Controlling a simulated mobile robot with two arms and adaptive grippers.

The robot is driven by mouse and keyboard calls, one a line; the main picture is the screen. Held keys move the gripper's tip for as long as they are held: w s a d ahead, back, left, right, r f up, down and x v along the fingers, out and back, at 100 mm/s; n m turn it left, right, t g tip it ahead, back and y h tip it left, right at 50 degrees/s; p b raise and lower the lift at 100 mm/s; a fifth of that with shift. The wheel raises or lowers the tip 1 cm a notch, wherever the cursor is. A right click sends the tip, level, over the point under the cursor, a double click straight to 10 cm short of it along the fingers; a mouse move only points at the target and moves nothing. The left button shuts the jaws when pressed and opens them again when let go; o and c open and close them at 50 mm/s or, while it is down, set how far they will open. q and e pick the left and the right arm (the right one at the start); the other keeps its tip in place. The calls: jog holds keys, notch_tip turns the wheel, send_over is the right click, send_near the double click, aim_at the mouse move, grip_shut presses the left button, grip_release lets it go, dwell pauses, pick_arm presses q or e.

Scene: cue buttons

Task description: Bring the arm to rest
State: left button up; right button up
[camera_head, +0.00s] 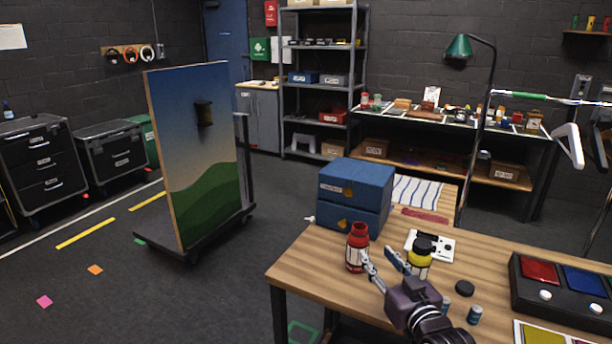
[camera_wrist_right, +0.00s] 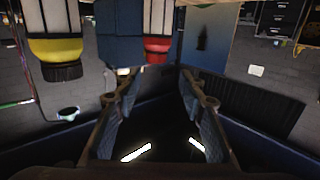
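My right gripper (camera_head: 379,257) is over the wooden table (camera_head: 300,272), its two fingers spread with a gap and nothing between them. In the right wrist view the fingers (camera_wrist_right: 158,82) also stand apart and empty. A red bottle (camera_head: 357,247) stands just left of the fingertips, and a yellow bottle with a black cap (camera_head: 420,258) stands just right of them. In the right wrist view, which is upside down, the yellow bottle (camera_wrist_right: 55,48) and red bottle (camera_wrist_right: 157,45) show along the top. Contact with either bottle cannot be told. My left gripper is not in view.
A black box with a red button (camera_head: 540,270) and a blue button (camera_head: 584,281) is at the table's right. Blue drawers (camera_head: 352,190) stand behind the bottles. A black disc (camera_head: 464,288) and small blue-grey cylinder (camera_head: 474,314) lie near my right gripper. Table's front left is clear.

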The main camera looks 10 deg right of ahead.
jog(key=s+a+f+g, duration=0.2)
jog(key=s+f+g, duration=0.2)
jog(key=s+f, duration=0.4)
jog(key=s+a+f+g, duration=0.2)
jog(key=s+f+g, duration=0.1)
jog(key=s+f, duration=0.55)
jog(key=s+f+g+h, duration=0.1)
jog(key=s+f+g, duration=0.2)
jog(key=s, duration=0.8)
jog(key=s+f+g+h, duration=0.1)
jog(key=s+f+g, duration=0.2)
jog(key=s, duration=0.7)
notch_tip(320, 180, down, 26)
jog(key=s+g, duration=0.2)
jog(key=s+d+f, duration=0.2)
jog(key=s+f, duration=0.6)
jog(key=s+d+f+g, duration=0.1)
jog(key=s+d+f, duration=0.1)
jog(key=s+f, duration=0.6)
jog(key=shift+s+f+n, duration=0.4)
jog(key=shift+s, duration=0.3)
